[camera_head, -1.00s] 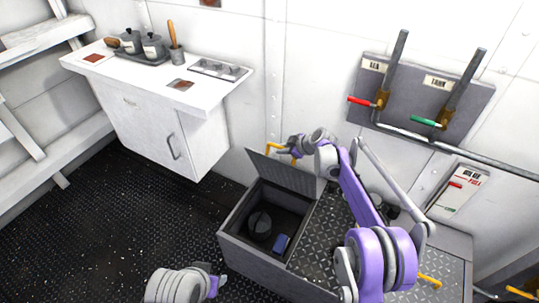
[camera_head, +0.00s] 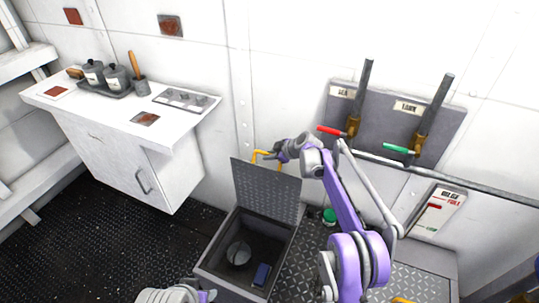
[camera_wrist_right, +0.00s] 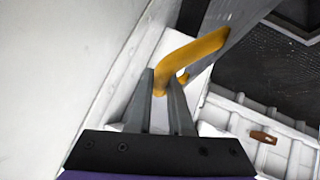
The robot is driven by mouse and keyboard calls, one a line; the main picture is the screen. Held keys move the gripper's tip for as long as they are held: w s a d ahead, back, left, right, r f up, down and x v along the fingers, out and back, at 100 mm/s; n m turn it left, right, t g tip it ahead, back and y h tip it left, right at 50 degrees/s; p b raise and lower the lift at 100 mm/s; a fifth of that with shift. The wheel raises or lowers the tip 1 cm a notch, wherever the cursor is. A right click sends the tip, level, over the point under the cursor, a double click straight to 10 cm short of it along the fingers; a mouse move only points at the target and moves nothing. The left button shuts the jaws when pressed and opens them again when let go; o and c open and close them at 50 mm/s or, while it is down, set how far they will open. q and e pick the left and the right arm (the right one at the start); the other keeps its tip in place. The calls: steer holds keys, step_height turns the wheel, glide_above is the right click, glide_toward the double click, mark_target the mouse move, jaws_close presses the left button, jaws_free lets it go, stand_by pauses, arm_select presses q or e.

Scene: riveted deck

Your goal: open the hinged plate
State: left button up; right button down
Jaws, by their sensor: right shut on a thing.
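The hinged plate (camera_head: 268,188) is a grey treaded lid. It stands raised, roughly upright, at the back of an open floor box (camera_head: 206,268). A yellow handle (camera_head: 256,155) sits at its upper edge. My right gripper (camera_head: 272,154) is shut on this handle. In the right wrist view, both fingers (camera_wrist_right: 165,88) close around the yellow handle (camera_wrist_right: 195,55), with the plate's grey face beyond it. My left gripper (camera_head: 207,295) is only partly in view at the bottom edge, away from the plate; its fingers are too cut off to judge.
Inside the box lie a round dark item (camera_head: 238,253) and a small blue item (camera_head: 262,274). A white counter cabinet (camera_head: 125,165) stands at left. A lever panel (camera_head: 390,125) with red and green grips is on the wall at right. The dark floor (camera_head: 110,240) is clear.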

steer(key=shift+d, duration=0.1)
steer(key=c, duration=1.1)
jaws_free()
steer(key=v, duration=1)
steer(key=shift+s+d+r, duration=0.2)
steer(key=shift+s+r, duration=0.05)
steer(key=shift+r, duration=0.05)
